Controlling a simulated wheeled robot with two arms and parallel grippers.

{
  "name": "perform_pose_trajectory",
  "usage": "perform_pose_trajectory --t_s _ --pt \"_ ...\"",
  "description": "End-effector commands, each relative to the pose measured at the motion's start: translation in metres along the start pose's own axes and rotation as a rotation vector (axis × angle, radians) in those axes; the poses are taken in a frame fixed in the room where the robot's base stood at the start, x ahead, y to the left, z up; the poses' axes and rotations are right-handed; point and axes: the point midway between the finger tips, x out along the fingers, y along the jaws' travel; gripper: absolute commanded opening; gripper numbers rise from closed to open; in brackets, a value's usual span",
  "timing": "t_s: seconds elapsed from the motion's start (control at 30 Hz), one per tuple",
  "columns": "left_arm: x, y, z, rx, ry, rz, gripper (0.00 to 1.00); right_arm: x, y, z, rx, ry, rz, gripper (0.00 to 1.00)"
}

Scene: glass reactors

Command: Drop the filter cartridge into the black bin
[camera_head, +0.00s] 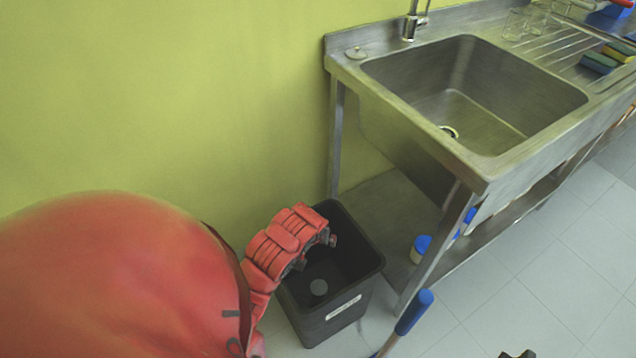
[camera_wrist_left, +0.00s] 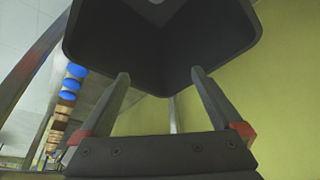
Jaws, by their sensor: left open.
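The black bin (camera_head: 365,285) stands on the floor beside the sink stand, with a white label on its front. A dark piece at the bottom edge of the head view may be part of my right gripper (camera_head: 517,354).
A steel sink (camera_head: 470,95) on a metal stand is to the right of the bin. A blue-handled tool (camera_head: 412,312) leans close to the bin's right. Blue-lidded containers (camera_head: 420,247) stand on the lower shelf. A green wall is behind.

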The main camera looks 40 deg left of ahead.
Motion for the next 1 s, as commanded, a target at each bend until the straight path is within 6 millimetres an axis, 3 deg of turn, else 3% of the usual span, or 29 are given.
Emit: perform_pose_trajectory --t_s 0.27,0.3,0.7,1.0 --pt "-0.057 -0.002 -0.003 0.002 0.003 -0.005 1.00 0.017 0.001 -0.003 0.000 0.000 0.000 0.30" --pt "-0.064 0.000 -0.003 0.000 -0.001 0.001 1.00 0.026 0.001 -0.004 0.000 0.000 0.000 0.30" --pt "-0.102 0.003 -0.004 -0.001 0.005 0.009 1.00 0.087 0.004 -0.015 0.000 0.000 0.000 0.30" --pt "-0.110 0.000 0.000 0.000 0.000 0.001 1.00 0.102 0.005 -0.017 0.000 0.000 0.000 0.30"
